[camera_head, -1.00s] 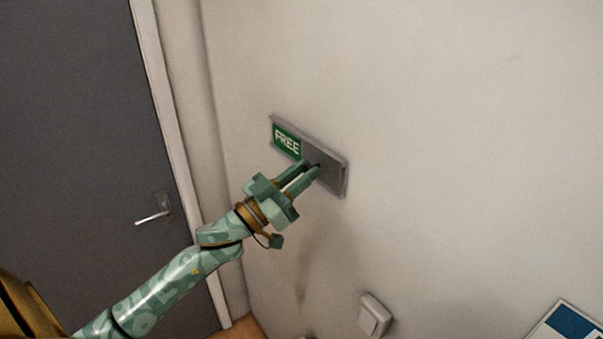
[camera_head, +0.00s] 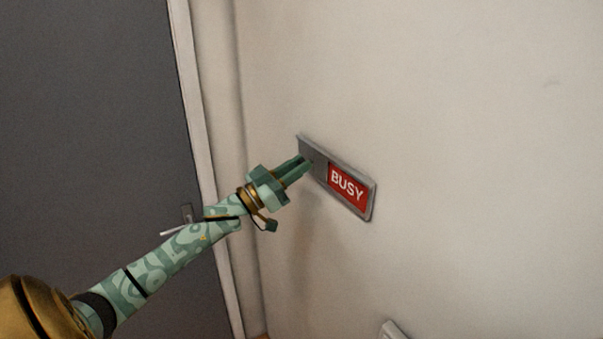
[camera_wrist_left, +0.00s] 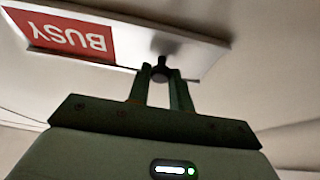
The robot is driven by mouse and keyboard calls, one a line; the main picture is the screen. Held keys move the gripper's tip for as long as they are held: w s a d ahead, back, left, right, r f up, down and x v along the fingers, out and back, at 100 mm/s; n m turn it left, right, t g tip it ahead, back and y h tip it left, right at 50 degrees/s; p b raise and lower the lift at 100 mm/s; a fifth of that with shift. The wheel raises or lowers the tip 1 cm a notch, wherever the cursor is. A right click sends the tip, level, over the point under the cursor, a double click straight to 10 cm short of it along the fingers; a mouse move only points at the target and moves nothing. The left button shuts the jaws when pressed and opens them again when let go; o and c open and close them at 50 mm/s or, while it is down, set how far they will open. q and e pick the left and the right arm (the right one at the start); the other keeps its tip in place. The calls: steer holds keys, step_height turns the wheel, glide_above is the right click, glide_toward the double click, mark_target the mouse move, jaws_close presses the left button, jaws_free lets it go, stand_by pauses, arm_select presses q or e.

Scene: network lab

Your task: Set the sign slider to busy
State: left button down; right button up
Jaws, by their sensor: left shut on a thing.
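The sign (camera_head: 371,203) is a grey framed plate on the wall, and its red BUSY panel (camera_head: 347,189) shows on the right side. The grey slider cover (camera_head: 318,164) sits at the left end of the sign. My left gripper (camera_head: 308,164) is at that left end, shut on the slider's small dark knob (camera_wrist_left: 160,70), which shows between the fingertips in the left wrist view. The BUSY panel appears upside down there (camera_wrist_left: 72,38). The green FREE panel is not visible. My right gripper is not in view.
A dark grey door (camera_head: 90,110) with a metal handle (camera_head: 187,214) is at the left, partly behind my left arm. A white switch (camera_head: 392,331) is cut off at the bottom edge. The wall right of the sign is bare.

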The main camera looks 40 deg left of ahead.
arm_select(q)
steer(key=shift+a+r, duration=0.1)
steer(key=shift+a, duration=0.05)
steer(key=c, duration=1.3)
jaws_free()
steer(key=shift+a, duration=0.1)
steer(key=shift+w+a, duration=0.1)
steer(key=b+v, duration=0.3)
steer(key=v, duration=1.3)
steer(key=shift+f+b, duration=0.25)
steer(key=shift+b, duration=0.05)
